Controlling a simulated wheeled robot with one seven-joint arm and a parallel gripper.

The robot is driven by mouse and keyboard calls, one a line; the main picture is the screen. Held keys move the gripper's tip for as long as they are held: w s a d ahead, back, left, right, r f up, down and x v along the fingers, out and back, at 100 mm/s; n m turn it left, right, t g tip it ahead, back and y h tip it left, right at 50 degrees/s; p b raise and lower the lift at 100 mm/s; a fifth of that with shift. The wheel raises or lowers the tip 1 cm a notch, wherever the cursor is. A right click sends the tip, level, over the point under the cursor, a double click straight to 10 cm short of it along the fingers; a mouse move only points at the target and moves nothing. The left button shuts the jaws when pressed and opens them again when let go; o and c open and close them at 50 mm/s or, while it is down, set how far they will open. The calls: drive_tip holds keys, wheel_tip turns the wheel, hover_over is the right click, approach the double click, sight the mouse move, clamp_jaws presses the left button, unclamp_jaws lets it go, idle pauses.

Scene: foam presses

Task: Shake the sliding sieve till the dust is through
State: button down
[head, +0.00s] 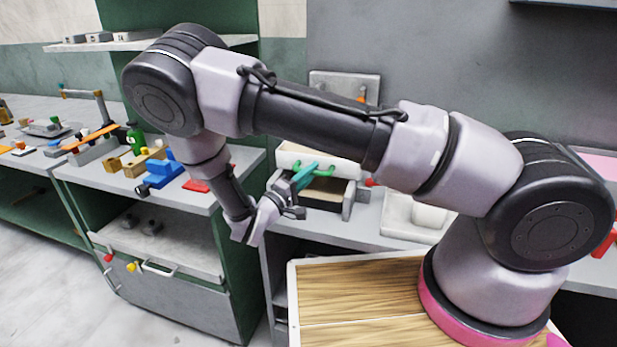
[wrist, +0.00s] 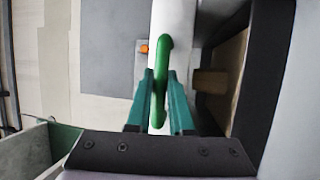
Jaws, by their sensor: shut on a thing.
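The sliding sieve (head: 290,156) is a white box on a grey frame (head: 352,200) on the counter. A green handle (wrist: 160,75) stands on the sieve's white edge, which also shows in the wrist view (wrist: 178,20). My gripper (head: 304,176) has teal fingers and is at the front of the sieve. In the wrist view its fingers (wrist: 159,95) sit on either side of the green handle and are shut on it. The inside of the sieve and any dust in it are hidden from both views.
A white block on a tray (head: 400,234) stands to the right of the frame. On the left counter are a blue clamp-like thing (head: 160,175), a red piece (head: 196,186) and wooden blocks (head: 140,163). A grey plate (head: 345,82) is on the wall behind.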

drive_tip(key=w, duration=0.2)
drive_tip(key=w+d, duration=0.2)
drive_tip(key=w, duration=0.1)
drive_tip(key=shift+w+d, duration=0.1)
drive_tip(key=shift+w, duration=0.2)
drive_tip(key=c, duration=0.8)
unclamp_jaws()
drive_tip(key=shift+w, duration=0.1)
drive_tip(key=v, duration=1)
drive_tip(key=shift+s+a+f, duration=0.1)
drive_tip(key=shift+s+a, duration=0.1)
drive_tip(key=shift+s, duration=0.1)
